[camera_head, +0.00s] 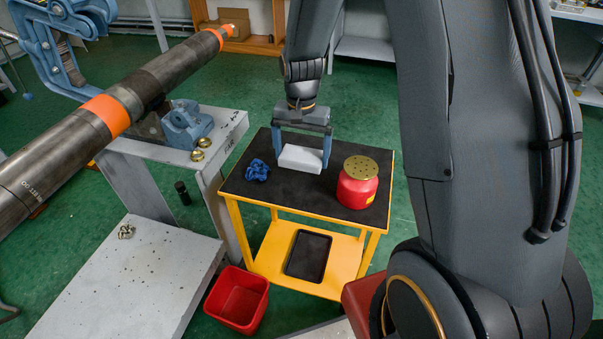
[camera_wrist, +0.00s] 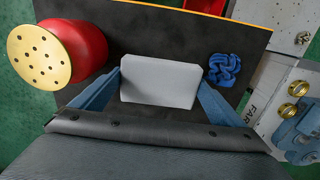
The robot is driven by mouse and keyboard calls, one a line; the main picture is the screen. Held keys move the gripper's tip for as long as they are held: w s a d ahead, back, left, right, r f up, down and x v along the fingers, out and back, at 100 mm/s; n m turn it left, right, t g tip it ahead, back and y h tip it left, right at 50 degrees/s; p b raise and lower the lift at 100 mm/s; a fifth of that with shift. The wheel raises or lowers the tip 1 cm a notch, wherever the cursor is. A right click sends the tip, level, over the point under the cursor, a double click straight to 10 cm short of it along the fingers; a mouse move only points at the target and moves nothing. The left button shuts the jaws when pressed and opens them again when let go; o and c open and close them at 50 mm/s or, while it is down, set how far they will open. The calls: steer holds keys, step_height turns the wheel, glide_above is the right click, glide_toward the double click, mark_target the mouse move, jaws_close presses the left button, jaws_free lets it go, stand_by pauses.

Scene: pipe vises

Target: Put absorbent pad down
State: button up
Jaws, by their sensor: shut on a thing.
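The absorbent pad (camera_head: 300,159) is a white block between the two blue fingers of my gripper (camera_head: 301,150), over the black top of a yellow cart (camera_head: 222,187). In the wrist view the pad (camera_wrist: 160,82) sits between the fingers of my gripper (camera_wrist: 158,95), which are shut on it. I cannot tell whether the pad touches the cart top. A red can with a perforated brass lid (camera_head: 357,190) stands to its right on the cart. A crumpled blue cloth (camera_head: 257,170) lies to its left.
A grey bench (camera_head: 228,125) with a blue vise and a long pipe (camera_head: 75,145) is at the left. A black tray (camera_head: 308,256) lies on the cart's lower shelf. A red bin (camera_head: 238,300) stands on the green floor. The front of the cart top is clear.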

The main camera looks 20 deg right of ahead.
mark_target(302, 179)
steer(key=shift+f, duration=3.1)
steer(key=shift+f, duration=0.15)
steer(key=o, duration=0.6)
steer(key=shift+o, duration=0.2)
step_height(302, 179, up, 11)
steer(key=shift+r+b, duration=0.2)
steer(key=shift+b, duration=0.15)
steer(key=shift+s+r, duration=0.2)
steer(key=shift+r, duration=0.3)
steer(key=s+r+n, duration=0.3)
steer(key=s+n, duration=0.3)
steer(key=s, duration=1.2)
steer(key=shift+s+n, duration=0.3)
steer(key=shift+n, duration=0.1)
